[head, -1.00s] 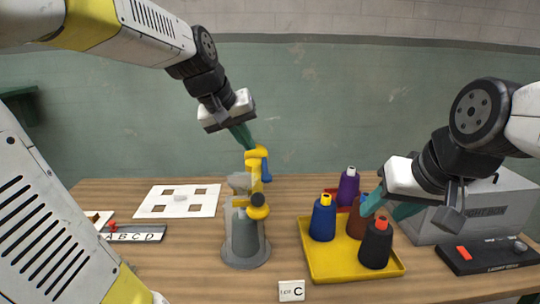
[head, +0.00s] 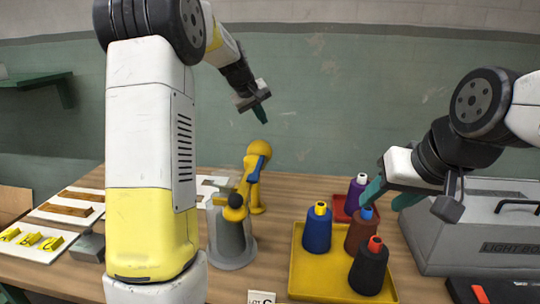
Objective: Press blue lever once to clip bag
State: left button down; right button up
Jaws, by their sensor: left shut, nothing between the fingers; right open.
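The blue lever (head: 262,153) is on the upper part of a yellow clipping device (head: 254,190). My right gripper (head: 388,194) is open at the right, near the thread cones.
A yellow tray (head: 310,278) holds blue (head: 317,231), brown (head: 360,234) and black (head: 369,268) cones. A purple cone (head: 355,196) stands on a red tray behind. A grey light box (head: 480,235) is at right. Lettered yellow pieces (head: 30,240) lie left.

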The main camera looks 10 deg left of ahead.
pick_arm(q)
jog(key=shift+s+f, duration=0.25)
jog(key=shift+f, duration=1.2)
jog(key=shift+s+f, duration=0.25)
jog(key=shift+f, duration=1.2)
jog(key=shift+s+f, duration=0.25)
jog(key=shift+f, duration=1.2)
jog(key=shift+f, duration=0.1)
jog(key=shift+s+f, duration=0.1)
jog(key=shift+f, duration=0.2)
jog(key=shift+f, duration=0.25)
